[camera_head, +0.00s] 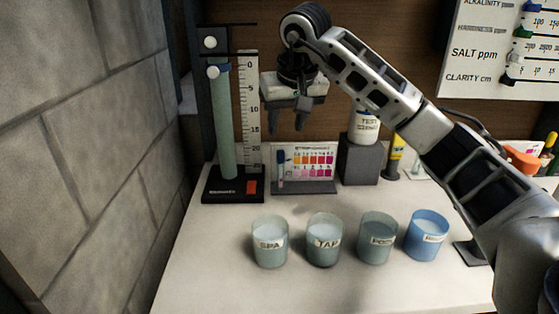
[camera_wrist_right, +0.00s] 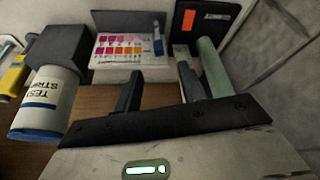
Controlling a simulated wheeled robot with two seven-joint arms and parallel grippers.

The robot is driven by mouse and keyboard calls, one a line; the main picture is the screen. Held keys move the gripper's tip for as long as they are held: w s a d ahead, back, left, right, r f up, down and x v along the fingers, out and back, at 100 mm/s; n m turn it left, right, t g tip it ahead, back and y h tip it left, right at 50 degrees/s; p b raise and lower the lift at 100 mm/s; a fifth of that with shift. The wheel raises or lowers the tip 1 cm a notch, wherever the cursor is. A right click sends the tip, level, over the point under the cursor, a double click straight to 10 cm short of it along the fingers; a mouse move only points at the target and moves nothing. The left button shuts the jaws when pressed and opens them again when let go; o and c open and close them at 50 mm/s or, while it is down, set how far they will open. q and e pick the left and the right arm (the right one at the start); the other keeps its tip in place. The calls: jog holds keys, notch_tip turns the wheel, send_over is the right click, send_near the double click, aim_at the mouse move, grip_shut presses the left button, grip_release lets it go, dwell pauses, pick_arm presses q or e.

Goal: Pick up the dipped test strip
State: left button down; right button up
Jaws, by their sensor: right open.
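A thin strip with a dark blue top (camera_head: 281,166) stands upright at the left end of the colour chart (camera_head: 308,165); I cannot tell whether it is dipped. In the right wrist view the blue-ended strip (camera_wrist_right: 158,38) shows at the right end of the chart (camera_wrist_right: 118,47). My right gripper (camera_head: 287,122) is open, pointing down above and apart from the chart stand. Its two dark fingers (camera_wrist_right: 160,88) also show in the right wrist view, with nothing between them. My left gripper is out of view.
Several cups, including SPA (camera_head: 269,249) and TAP (camera_head: 323,248), stand in front. A tall tube stand with a ruler (camera_head: 251,110) is left of the chart. A test strips bottle (camera_head: 364,126) sits on a grey block (camera_head: 359,162) to the right.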

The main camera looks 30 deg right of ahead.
aim_at(281, 152)
jog(key=p+x, duration=0.1)
jog(key=x, duration=0.8)
jog(key=shift+d, duration=0.1)
jog(key=shift+r, duration=0.1)
grip_shut()
